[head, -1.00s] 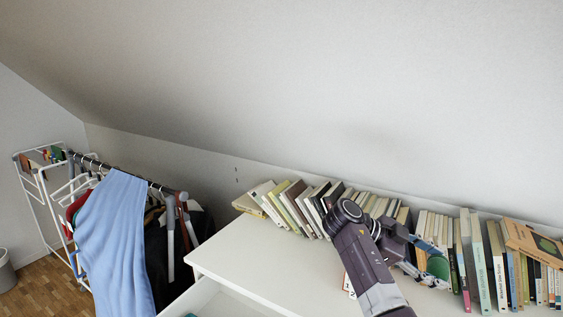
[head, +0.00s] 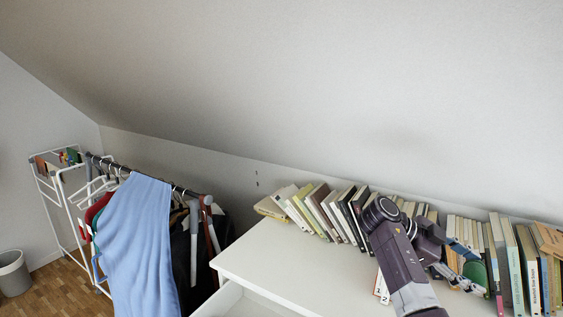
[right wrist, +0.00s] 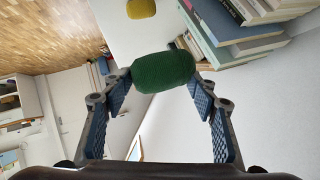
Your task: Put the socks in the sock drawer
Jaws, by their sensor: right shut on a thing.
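A green rolled-up sock bundle (right wrist: 163,72) is held between the blue-padded fingers of my right gripper (right wrist: 165,85) in the right wrist view. In the head view, my right gripper (head: 466,270) is above the right part of the white dresser top, by the row of books, and part of the green sock bundle (head: 475,273) shows at its fingers. The open drawer (head: 238,303) shows only as a strip at the bottom edge, below the dresser's front edge; its inside is mostly hidden. A yellow rounded bundle (right wrist: 226,11) lies on the dresser in the right wrist view. My left gripper is out of view.
A row of leaning books (head: 335,212) lines the back of the white dresser top (head: 290,262). The left part of the top is clear. A clothes rack (head: 150,240) with a blue garment stands left of the dresser, and a bin (head: 13,272) is at the far left.

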